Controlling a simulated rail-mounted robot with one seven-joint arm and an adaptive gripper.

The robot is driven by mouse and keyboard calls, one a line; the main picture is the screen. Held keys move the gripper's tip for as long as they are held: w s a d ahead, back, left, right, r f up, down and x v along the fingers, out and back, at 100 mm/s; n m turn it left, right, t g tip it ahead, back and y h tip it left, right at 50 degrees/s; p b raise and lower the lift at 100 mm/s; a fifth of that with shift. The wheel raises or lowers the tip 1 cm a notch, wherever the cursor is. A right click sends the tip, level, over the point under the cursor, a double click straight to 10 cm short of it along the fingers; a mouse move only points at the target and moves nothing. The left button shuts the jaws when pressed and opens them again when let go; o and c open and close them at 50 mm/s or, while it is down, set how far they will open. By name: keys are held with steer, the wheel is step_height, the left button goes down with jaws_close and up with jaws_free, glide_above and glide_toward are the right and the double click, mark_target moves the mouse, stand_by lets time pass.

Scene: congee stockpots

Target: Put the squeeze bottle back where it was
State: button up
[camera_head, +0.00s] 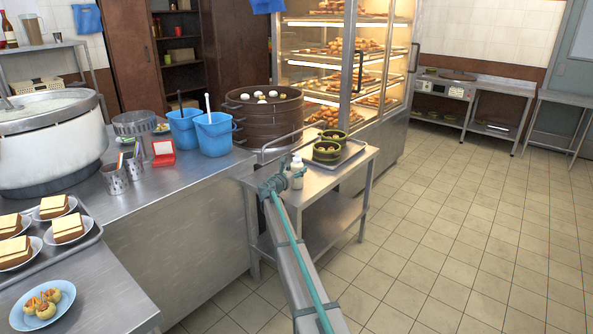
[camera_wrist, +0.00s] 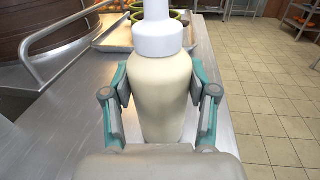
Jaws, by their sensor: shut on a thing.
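The squeeze bottle (camera_wrist: 160,95) is cream coloured with a white cap. In the wrist view it stands upright between my gripper's teal and grey fingers (camera_wrist: 160,100), which are shut on its body from both sides. In the head view the bottle (camera_head: 297,172) shows small at the left part of the low steel side table (camera_head: 322,180), with my gripper (camera_head: 285,180) around it. Its base is hidden by my gripper, so I cannot tell whether it touches the tabletop.
Behind the bottle, a metal tray (camera_head: 350,148) holds green bowls (camera_head: 327,152). A large brown steamer (camera_head: 263,112) with a curved metal rail stands to the left. Blue buckets (camera_head: 214,134) stand on the counter (camera_head: 185,180). Tiled floor is open to the right.

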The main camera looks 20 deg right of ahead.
steer(key=o, duration=0.8)
steer(key=shift+r, duration=0.2)
steer(key=v, duration=1.2)
